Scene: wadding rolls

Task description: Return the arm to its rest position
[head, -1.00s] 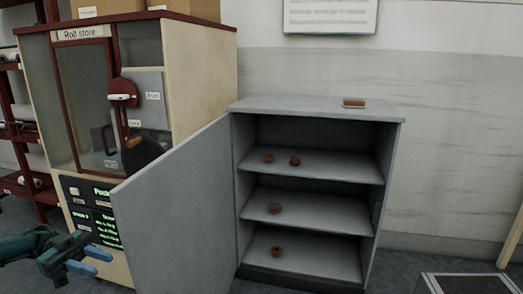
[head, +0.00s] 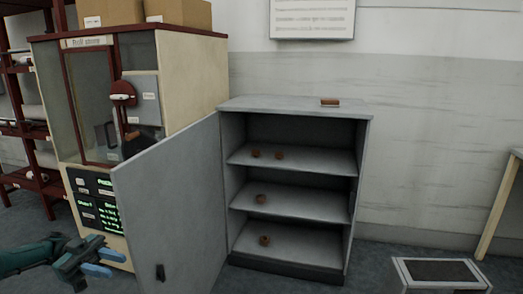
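My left gripper (head: 97,263) is at the lower left, in front of the roll store (head: 190,90) and left of the cabinet's open door (head: 170,190). Its two blue fingers are apart, with nothing seen between them. It touches nothing that I can make out. My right gripper is not in view. The grey cabinet (head: 295,108) stands open, with small brown rolls on its shelves: two on the top shelf (head: 279,155), one on the middle shelf (head: 261,199) and one at the bottom (head: 264,240).
A brown block (head: 330,102) lies on the cabinet top. Cardboard boxes (head: 180,13) sit on the roll store. A dark red rack (head: 38,182) is at the far left. A grey box with a dark top (head: 442,270) and a wooden-legged table (head: 497,215) are at the right. Floor between them is clear.

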